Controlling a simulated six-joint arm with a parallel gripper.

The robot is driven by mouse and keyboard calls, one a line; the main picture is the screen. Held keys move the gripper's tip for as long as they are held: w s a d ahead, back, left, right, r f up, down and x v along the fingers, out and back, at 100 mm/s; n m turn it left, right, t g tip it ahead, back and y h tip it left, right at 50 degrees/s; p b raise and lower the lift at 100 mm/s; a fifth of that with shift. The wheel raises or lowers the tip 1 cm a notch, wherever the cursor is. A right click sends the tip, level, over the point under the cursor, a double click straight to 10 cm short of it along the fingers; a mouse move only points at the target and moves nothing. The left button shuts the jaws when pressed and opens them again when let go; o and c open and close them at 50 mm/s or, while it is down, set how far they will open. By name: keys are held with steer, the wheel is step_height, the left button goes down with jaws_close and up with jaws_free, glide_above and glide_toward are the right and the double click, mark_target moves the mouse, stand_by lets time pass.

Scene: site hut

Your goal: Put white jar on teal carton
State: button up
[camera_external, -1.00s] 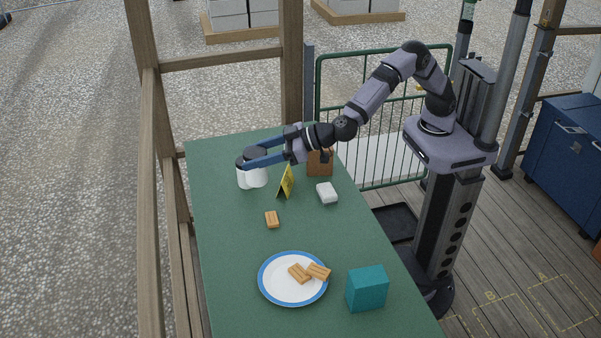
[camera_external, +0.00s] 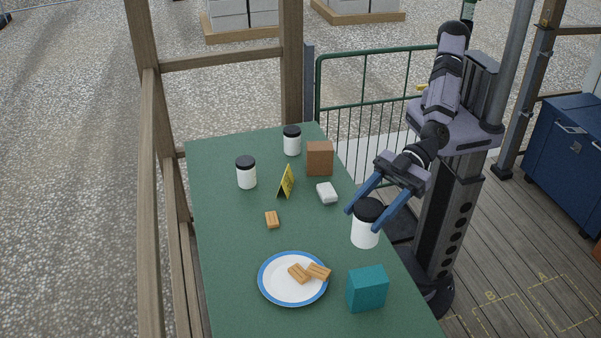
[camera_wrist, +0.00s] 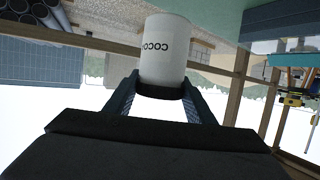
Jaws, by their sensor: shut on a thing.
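A white jar with a black lid (camera_external: 365,233) is held upright in my gripper (camera_external: 364,214), whose blue fingers are shut on it near the lid. In the wrist view the same jar (camera_wrist: 165,50) shows between the fingers (camera_wrist: 163,92), upside down in the picture, with lettering that reads "COCO". The teal carton (camera_external: 367,289) stands at the near right of the green table. The jar is behind the carton in the external view and apart from it, seemingly above the table's right side. Two other white jars with black lids stand at the far left (camera_external: 246,174) and far back (camera_external: 292,142).
A blue-rimmed plate (camera_external: 275,294) with biscuits lies left of the carton. A brown box (camera_external: 320,158), a yellow sign (camera_external: 286,181), a small white block (camera_external: 327,193) and a loose biscuit (camera_external: 272,220) stand on the green table (camera_external: 225,235). The carton's top is bare.

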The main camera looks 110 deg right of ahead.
steer(key=shift+s+a+f+n+y, duration=0.4)
steer(key=shift+a, duration=0.15)
steer(key=shift+s+a+f+g, duration=0.3)
steer(key=shift+s+a, duration=0.2)
steer(key=shift+a, duration=0.05)
steer(key=shift+w+f+p, duration=0.1)
steer(key=shift+f+p, duration=0.4)
steer(key=shift+f, duration=4.45)
steer(key=shift+f, duration=0.2)
steer(key=o, duration=1.3)
steer(key=shift+d, duration=0.1)
steer(key=shift+r, duration=0.2)
steer(key=b+v, duration=0.3)
steer(key=v, duration=0.9)
steer(key=shift+f, duration=0.15)
